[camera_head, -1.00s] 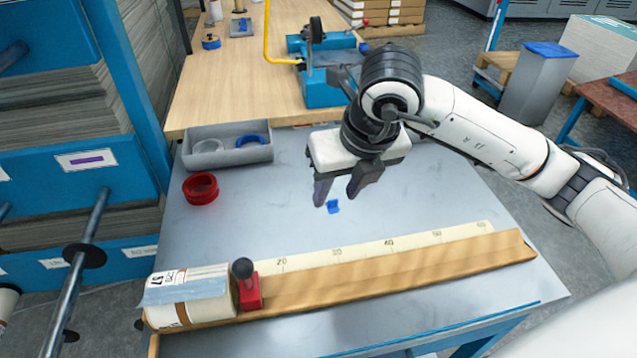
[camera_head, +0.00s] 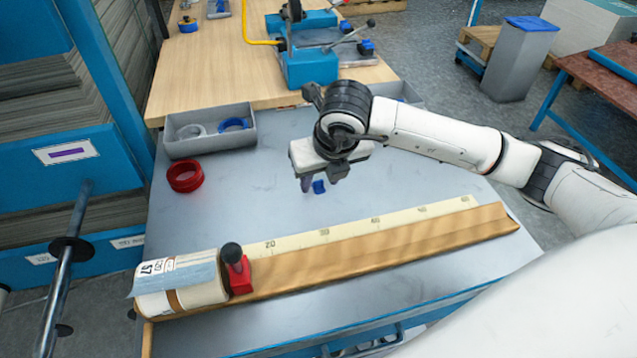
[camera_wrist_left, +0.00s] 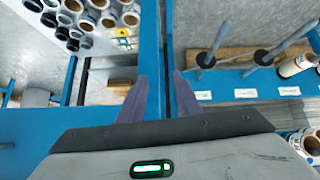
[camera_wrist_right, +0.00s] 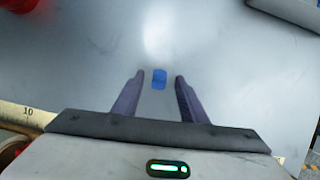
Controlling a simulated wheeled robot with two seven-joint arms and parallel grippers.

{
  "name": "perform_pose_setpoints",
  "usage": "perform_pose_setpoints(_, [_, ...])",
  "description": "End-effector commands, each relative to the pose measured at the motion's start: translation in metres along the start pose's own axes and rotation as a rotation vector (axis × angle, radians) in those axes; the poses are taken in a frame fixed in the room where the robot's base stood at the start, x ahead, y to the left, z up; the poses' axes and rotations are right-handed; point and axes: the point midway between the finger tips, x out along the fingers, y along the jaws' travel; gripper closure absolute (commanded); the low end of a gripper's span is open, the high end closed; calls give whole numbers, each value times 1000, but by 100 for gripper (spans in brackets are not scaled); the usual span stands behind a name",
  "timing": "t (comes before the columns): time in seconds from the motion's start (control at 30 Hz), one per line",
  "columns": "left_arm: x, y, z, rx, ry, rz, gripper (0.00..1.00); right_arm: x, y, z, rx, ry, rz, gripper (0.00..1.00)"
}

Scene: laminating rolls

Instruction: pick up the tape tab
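The tape tab is a small blue piece (camera_head: 319,187) on the grey tabletop (camera_head: 230,205), behind the wooden ruler strip. My right gripper (camera_head: 318,184) is above the table close to the tab, its fingers pointing down. Whether the tips touch the table cannot be told. My left gripper (camera_wrist_left: 159,82) is open and empty in the left wrist view, facing a blue rack; it is not in the head view.
A wooden strip with a scale (camera_head: 400,245) runs along the front. A white roll (camera_head: 190,284) and a red block with a dark knob (camera_head: 238,277) are at its left end. Red rings (camera_head: 185,176) and a grey tray (camera_head: 175,149) stand at the left. The tabletop around the tab is clear.

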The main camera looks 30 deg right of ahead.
Motion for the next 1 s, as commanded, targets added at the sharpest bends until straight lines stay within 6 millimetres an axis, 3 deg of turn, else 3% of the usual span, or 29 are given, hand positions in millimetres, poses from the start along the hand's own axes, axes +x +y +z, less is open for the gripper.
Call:
perform_pose_setpoints(0.2, [0, 0, 1, 0, -2, -1, 69, 0, 0, 0, 0, 0, 1, 63])
perform_pose_setpoints(0.43, [1, -1, 2, 0, -2, -2, 69, 0, 0, 0, 0, 0, 1, 100])
perform_pose_setpoints(0.8, [1, -2, 0, 1, 0, -3, 69, -1, 0, 1, 0, 0, 1, 100])
perform_pose_setpoints(1.0, [2, -2, 0, 1, 0, -3, 69, -25, 1, 12, 0, -6, 4, 100])
